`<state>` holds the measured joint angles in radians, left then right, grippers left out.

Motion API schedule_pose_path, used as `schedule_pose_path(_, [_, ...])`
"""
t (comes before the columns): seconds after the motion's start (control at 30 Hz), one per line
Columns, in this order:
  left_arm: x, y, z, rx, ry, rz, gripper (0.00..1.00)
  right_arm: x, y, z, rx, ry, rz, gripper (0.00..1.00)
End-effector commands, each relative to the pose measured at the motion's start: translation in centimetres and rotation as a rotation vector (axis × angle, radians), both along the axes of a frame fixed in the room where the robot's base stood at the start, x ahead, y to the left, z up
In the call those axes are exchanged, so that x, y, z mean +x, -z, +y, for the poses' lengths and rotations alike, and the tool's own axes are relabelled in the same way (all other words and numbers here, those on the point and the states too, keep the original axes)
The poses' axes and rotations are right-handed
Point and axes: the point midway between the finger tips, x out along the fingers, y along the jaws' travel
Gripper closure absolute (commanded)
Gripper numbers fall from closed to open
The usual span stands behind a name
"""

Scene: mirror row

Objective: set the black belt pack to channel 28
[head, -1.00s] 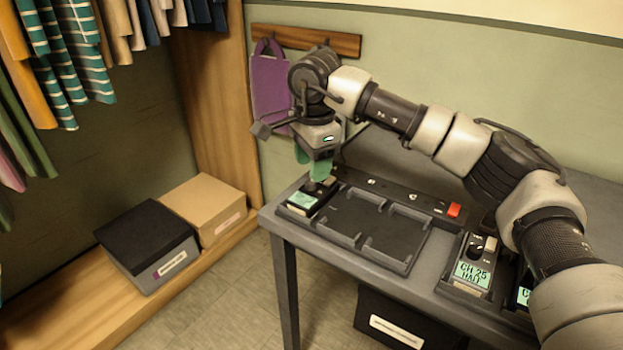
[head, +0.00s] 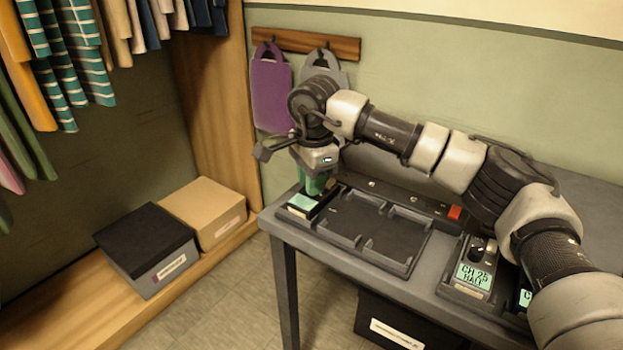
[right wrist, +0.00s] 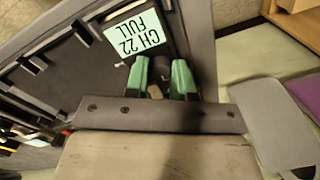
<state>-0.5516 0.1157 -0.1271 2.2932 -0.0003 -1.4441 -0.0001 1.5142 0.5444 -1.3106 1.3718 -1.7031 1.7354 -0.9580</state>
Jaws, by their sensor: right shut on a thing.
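The black belt pack (head: 311,210) stands at the left end of the grey table, with a pale green display (head: 302,203) on its front. In the right wrist view the display (right wrist: 134,38) reads CH 22 FULL. My right gripper (head: 316,186) is down over the pack. Its green fingers (right wrist: 160,80) are shut on a dark knob (right wrist: 161,66) on top of the pack, one finger on each side, and they partly hide it. My left gripper is not in view.
An empty dark tray (head: 378,232) lies just right of the pack. Further right is a grey pack (head: 471,268) reading CH 25 HALF, and another pack (head: 524,297) half hidden by my right arm. A strip with a red switch (head: 455,212) runs behind the tray.

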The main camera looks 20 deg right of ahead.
Motion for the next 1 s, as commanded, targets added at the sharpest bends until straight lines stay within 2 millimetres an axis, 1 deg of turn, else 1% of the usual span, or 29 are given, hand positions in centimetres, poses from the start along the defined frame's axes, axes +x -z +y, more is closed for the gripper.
schedule_pose_path(0.17, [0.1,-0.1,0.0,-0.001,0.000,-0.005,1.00,0.0,-0.1,0.0,0.000,0.021,0.000,1.00])
schedule_pose_path(0.27, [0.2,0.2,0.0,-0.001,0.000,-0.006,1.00,0.0,-0.1,0.0,0.001,0.056,0.000,1.00])
schedule_pose_path(0.33, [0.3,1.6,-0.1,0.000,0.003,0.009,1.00,0.0,-0.1,0.0,0.001,0.092,0.000,1.00])
schedule_pose_path(0.6, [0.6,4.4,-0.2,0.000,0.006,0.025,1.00,0.0,-0.1,0.1,0.000,0.281,0.000,1.00])
schedule_pose_path(0.8, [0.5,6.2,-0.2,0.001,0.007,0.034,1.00,0.0,-0.1,0.1,0.000,0.412,0.000,1.00])
schedule_pose_path(1.0, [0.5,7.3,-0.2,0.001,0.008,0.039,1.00,0.0,-0.1,0.1,0.000,0.505,0.000,1.00])
